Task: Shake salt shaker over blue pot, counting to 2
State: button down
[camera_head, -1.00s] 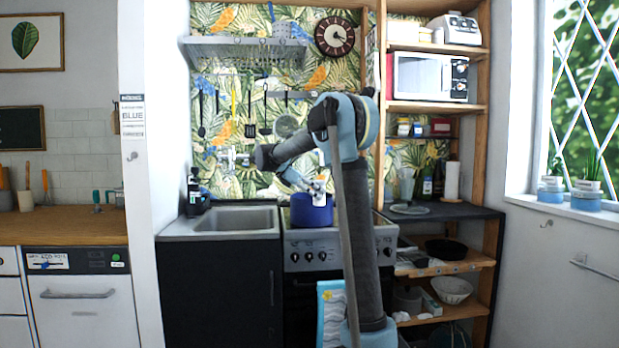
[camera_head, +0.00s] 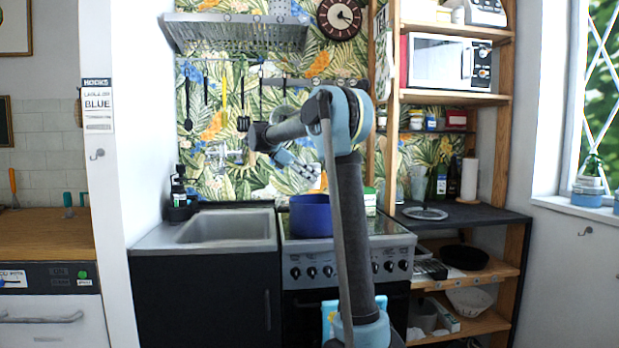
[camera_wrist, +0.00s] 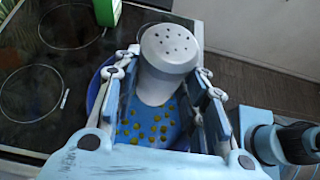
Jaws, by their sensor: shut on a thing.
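The white salt shaker (camera_wrist: 168,62), with holes in its top, is held between the fingers of my gripper (camera_wrist: 165,100) in the wrist view. Its holed end faces the camera side. The blue pot (camera_head: 312,218) stands on the stove. Its rim also shows below and around the shaker in the wrist view (camera_wrist: 95,92), with small yellow pieces inside. In the head view my gripper (camera_head: 306,170) is above the pot, with a gap between them. The shaker is hard to make out there.
The stove top (camera_wrist: 35,75) has free room beside the pot. A green and white box (camera_head: 370,201) stands just right of the pot. The sink (camera_head: 225,228) lies to the left, and a shelf unit (camera_head: 460,213) stands to the right.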

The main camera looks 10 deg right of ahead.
jog(key=shift+d, duration=0.1)
dwell(0.3)
jog(key=shift+w+f+m+t, duration=0.25)
jog(key=shift+f+m, duration=0.1)
jog(key=shift+f, duration=0.2)
jog(key=shift+w+f+m+t, duration=0.1)
jog(key=shift+f+m+t, duration=0.2)
jog(key=shift+f, duration=0.25)
jog(key=shift+w+m+t, duration=0.45)
jog(key=shift+m+t, duration=0.3)
jog(key=shift+t, duration=0.1)
jog(key=shift+w+f+m+t, duration=0.1)
jog(key=shift+w+m+t, duration=0.35)
jog(key=shift+m+t, duration=0.45)
jog(key=shift+w+f+m+t+h, duration=0.35)
jog(key=shift+m+t+h, duration=0.15)
jog(key=shift+m+t, duration=0.3)
